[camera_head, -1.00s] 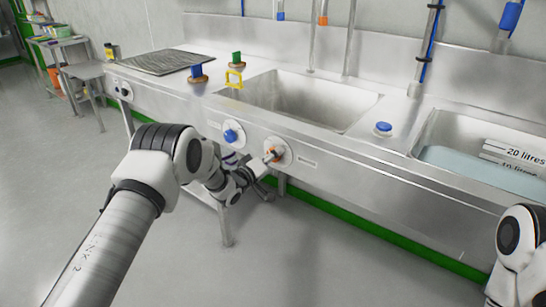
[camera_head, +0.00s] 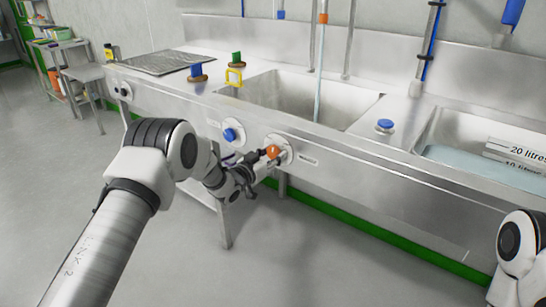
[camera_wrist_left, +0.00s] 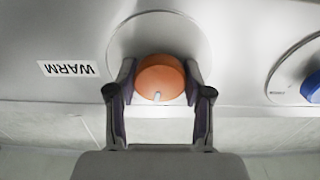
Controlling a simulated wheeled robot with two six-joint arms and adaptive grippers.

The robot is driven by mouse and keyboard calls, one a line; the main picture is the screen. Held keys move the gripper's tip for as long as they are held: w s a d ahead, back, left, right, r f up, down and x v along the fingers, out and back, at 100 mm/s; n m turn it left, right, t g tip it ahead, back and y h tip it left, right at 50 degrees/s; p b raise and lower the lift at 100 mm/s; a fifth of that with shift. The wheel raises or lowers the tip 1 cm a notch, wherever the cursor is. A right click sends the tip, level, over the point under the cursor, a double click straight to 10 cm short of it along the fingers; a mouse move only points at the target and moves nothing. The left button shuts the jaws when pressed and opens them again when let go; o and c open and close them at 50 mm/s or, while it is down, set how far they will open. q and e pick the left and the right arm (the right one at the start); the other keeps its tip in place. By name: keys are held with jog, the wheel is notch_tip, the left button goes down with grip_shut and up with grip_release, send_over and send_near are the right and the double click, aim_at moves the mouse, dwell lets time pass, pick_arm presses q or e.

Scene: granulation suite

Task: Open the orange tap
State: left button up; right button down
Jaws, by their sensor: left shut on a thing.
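The orange tap (camera_head: 273,152) is a round knob on a pale disc on the front panel of the steel sink unit (camera_head: 330,167). In the left wrist view the orange tap (camera_wrist_left: 160,78) has a white mark low on its face, slightly left of centre. My left gripper (camera_wrist_left: 160,85) has a finger on each side of the knob and is shut on it. In the head view my left gripper (camera_head: 262,160) reaches the knob from the left. A thin stream of water (camera_head: 318,85) falls from the orange-banded spout (camera_head: 322,18) into the middle basin. My right gripper is out of view.
A blue tap (camera_head: 233,133) sits left of the orange one on the panel, and its edge shows in the wrist view (camera_wrist_left: 311,88). A WARM label (camera_wrist_left: 66,69) is beside the orange tap.

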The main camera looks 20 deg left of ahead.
pick_arm(q)
jog(key=m+b, duration=0.1)
jog(key=m, duration=0.2)
jog(key=shift+f+m, duration=0.1)
jog(key=shift+m, duration=0.3)
jog(key=shift+m+b, duration=0.45)
jog(key=shift+m, duration=1.25)
jog(key=o, duration=1.2)
jog(key=shift+c, duration=0.2)
jog(key=v, duration=1.2)
